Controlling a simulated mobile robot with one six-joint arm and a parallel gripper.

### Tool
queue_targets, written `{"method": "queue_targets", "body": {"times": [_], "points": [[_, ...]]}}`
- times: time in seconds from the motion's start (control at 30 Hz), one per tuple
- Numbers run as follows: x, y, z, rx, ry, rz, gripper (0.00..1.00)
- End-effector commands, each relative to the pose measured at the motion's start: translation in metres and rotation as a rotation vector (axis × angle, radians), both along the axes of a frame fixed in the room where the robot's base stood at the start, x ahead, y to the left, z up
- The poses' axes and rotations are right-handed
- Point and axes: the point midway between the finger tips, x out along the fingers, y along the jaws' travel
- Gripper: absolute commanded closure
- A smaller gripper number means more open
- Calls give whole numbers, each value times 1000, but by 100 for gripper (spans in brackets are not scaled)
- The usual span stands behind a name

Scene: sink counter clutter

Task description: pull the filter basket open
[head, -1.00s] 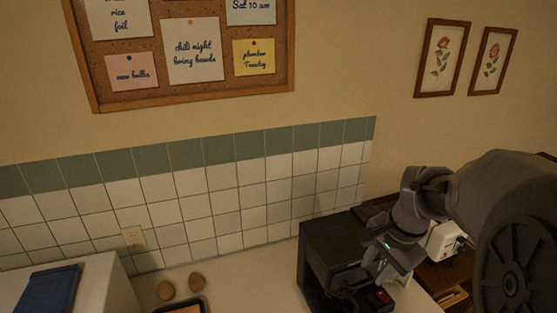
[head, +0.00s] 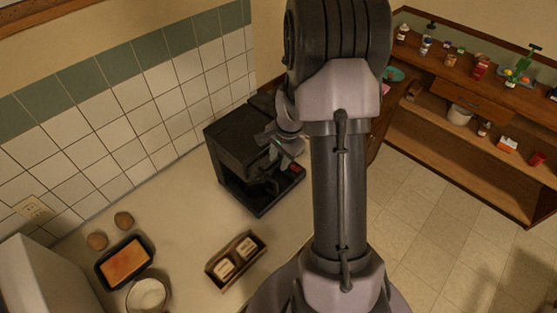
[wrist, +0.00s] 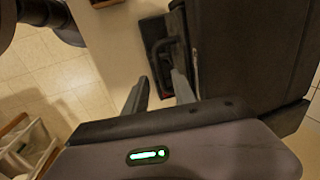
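The black coffee maker (head: 228,148) stands on the counter near the tiled wall, and its dark body (wrist: 250,45) fills the right of the wrist view. My gripper (head: 283,149) is at its upper front side. In the wrist view my gripper (wrist: 161,90) is open, with a gap between the fingers and nothing clearly held. The right finger is close to the machine's front; I cannot tell if it touches. A dark curved handle (wrist: 158,55) shows beyond the fingertips, above the machine's base. The filter basket cannot be clearly told apart from the dark body and my gripper.
A wooden shelf unit (head: 470,105) stands at the right. The tiled floor (head: 430,200) between is clear.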

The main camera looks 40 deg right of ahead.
Motion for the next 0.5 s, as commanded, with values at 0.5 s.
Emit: {"method": "queue_targets", "body": {"times": [0.5], "points": [[2,0,-8,-1,0,1,94]]}}
